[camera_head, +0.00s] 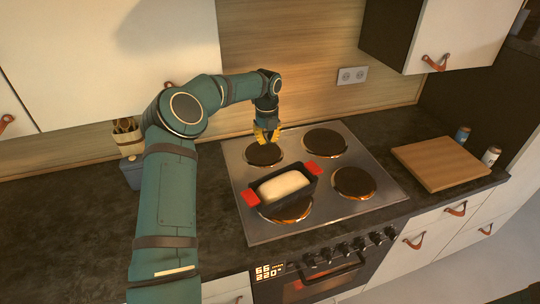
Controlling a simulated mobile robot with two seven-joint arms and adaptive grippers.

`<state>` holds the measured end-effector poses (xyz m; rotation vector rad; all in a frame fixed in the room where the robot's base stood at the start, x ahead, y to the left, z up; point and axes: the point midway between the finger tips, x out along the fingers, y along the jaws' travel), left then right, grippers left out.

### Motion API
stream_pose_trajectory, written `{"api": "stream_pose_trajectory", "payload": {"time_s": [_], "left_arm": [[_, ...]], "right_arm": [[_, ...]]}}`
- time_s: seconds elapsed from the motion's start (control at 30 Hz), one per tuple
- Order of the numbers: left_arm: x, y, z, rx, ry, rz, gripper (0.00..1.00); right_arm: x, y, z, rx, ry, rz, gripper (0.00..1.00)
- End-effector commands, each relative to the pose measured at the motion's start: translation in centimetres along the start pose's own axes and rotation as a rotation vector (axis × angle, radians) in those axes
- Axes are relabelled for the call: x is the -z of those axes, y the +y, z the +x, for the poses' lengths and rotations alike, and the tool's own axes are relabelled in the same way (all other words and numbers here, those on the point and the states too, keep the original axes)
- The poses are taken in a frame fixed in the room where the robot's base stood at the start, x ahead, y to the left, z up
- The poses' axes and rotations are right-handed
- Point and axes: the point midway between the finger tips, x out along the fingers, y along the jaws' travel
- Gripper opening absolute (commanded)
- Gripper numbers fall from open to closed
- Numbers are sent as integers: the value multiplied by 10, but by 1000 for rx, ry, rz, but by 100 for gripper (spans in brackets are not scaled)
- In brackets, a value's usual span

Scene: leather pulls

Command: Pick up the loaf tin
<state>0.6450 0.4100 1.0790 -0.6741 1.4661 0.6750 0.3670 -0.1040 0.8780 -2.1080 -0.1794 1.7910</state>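The loaf tin (290,197) is dark with red handles at both ends and a pale loaf inside. It sits on the cooktop, partly over the front left burner, turned at a slant. My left gripper (266,138) has yellow fingers and hangs above the back left burner, behind the tin and apart from it. Its fingers look spread, with nothing between them. My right gripper is not in view.
The cooktop (240,168) has several round burners. A wooden board (440,162) lies to the right, with two small shakers (490,156) beside it. A utensil holder (130,168) stands at the back left. Cabinets (440,40) hang above. The left counter is mostly clear.

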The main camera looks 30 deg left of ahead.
Motion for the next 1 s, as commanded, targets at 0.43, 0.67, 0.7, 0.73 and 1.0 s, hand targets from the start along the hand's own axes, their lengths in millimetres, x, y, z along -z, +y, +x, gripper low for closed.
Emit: {"api": "stream_pose_trajectory", "payload": {"time_s": [0.43,0.67,0.7,0.73,1.0], "left_arm": [[1,0,74,0,5,0,0],[12,0,97,1,1,2,0],[17,0,97,1,1,2,0],[20,0,97,1,1,1,0],[38,0,98,2,0,-1,0]], "right_arm": [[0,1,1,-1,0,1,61],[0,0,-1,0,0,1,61],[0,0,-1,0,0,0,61],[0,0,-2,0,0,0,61],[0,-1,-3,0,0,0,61]]}}
